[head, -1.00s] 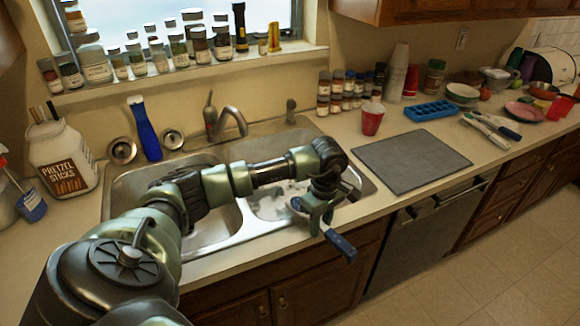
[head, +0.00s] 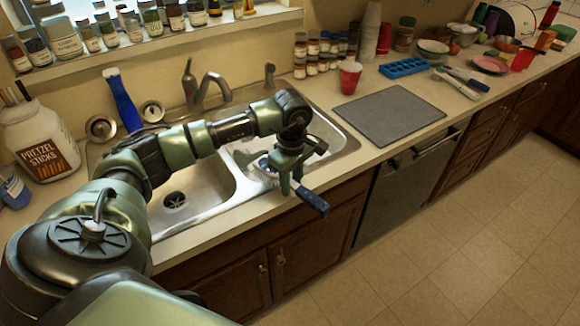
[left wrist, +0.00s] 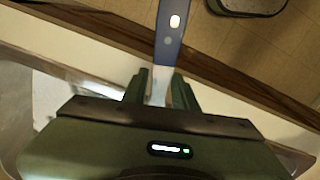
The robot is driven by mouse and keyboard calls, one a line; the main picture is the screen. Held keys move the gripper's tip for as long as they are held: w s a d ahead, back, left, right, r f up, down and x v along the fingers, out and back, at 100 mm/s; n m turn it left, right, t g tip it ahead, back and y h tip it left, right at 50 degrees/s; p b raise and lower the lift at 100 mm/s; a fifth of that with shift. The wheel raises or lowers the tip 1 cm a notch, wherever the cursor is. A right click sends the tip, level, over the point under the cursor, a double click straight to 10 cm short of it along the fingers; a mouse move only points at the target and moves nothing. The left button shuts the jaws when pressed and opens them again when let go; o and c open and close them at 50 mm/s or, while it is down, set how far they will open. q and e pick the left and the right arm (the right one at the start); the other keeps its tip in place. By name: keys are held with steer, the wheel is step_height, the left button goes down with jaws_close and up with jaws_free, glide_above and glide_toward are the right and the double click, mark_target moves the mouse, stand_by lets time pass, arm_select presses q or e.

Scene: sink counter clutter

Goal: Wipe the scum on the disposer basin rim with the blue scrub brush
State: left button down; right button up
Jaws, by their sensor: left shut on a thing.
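My left gripper (head: 291,172) is shut on a tool with a dark blue handle, which I take to be the blue scrub brush (head: 313,201). It is held over the front edge of the right sink basin (head: 338,134), with the handle pointing out past the counter. A light blue part shows on the basin side of the fingers; no bristles can be made out. In the left wrist view the blue handle (left wrist: 169,40) extends away from the fingers (left wrist: 162,88). The left basin (head: 205,192) shows a dark drain. My arm hides part of the sink; I cannot clearly pick out the scum.
Another blue-handled tool (head: 123,100) stands behind the sink near the faucet (head: 212,88). A pretzel jar (head: 40,142) is at the left. A grey mat (head: 390,115) and a red cup (head: 349,76) are right of the sink. The floor in front is clear.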

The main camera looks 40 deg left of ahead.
arm_select(q)
steer(key=shift+w+d+r+p, duration=0.1)
steer(key=shift+r+p, duration=0.1)
steer(key=shift+r, duration=0.3)
steer(key=shift+w+d+r+p, duration=0.1)
steer(key=shift+r+p, duration=0.1)
steer(key=shift+r, duration=0.25)
step_height(320, 180, up, 2)
steer(key=shift+s+a+r+p, duration=0.15)
steer(key=shift+r+p, duration=0.05)
steer(key=shift+p, duration=0.35)
steer(key=shift+r, duration=0.5)
